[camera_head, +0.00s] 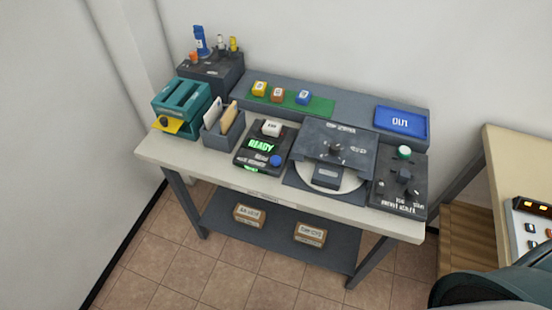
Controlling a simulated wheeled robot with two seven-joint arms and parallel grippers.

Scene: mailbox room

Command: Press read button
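A dark reader box (248,160) with a green lit display showing "READY" (261,146) stands on the near part of the bench. A round blue button (276,161) is on its right side, below the display. No label on this button is legible, so I cannot tell whether it is the read button. A white block (271,128) with dark lettering sits at the back of the box. Neither of my grippers is in view, and nothing touches the button.
The bench (165,151) also holds a teal slotted box (181,104), a grey card holder (222,135), a turntable unit (333,145), a black knob panel (398,185) and a blue tray (401,122). A dark teal curved shape (490,288) fills the lower right corner.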

